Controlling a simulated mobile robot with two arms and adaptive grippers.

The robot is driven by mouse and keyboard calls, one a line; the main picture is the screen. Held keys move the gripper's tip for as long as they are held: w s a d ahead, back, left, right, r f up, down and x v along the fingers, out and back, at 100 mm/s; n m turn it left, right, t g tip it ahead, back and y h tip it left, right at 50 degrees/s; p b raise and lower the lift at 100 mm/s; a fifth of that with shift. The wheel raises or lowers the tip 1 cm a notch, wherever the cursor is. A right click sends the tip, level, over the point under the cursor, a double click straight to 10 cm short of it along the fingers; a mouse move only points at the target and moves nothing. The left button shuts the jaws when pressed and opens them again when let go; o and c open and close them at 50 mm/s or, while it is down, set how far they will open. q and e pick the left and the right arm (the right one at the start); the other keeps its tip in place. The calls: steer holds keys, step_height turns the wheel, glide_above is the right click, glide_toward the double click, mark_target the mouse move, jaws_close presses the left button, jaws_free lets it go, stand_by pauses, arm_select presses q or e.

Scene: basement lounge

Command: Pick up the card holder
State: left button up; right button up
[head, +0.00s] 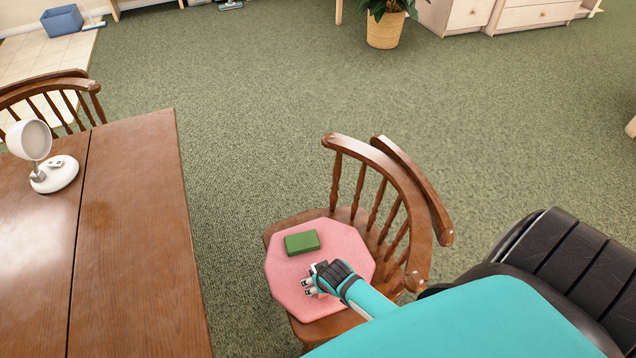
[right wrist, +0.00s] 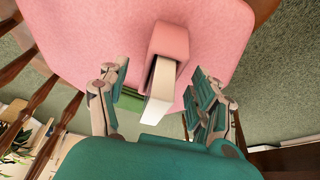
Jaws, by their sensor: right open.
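A pink block-shaped thing with a white slab at its near end, which looks like the card holder (right wrist: 169,46), shows in the right wrist view over the pink seat cushion (right wrist: 90,35). My right gripper (right wrist: 159,72) is open, with one finger on each side of it and a gap on both sides. In the head view my right gripper (head: 308,284) is over the cushion (head: 343,240) on the wooden chair, and I cannot make out the card holder there. My left gripper is not in view.
A green box (head: 302,243) lies on the cushion beyond my right gripper; part of it shows in the right wrist view (right wrist: 128,100). The chair's curved backrest (head: 405,185) stands to the right. A wooden table (head: 135,230) with a white lamp (head: 55,175) is at left.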

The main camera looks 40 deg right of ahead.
steer(key=x, duration=0.3)
steer(key=shift+w+f+b, duration=0.15)
steer(key=shift+w+b, duration=0.1)
steer(key=shift+b, duration=0.05)
steer(key=c, duration=1.2)
steer(key=shift+c, duration=0.2)
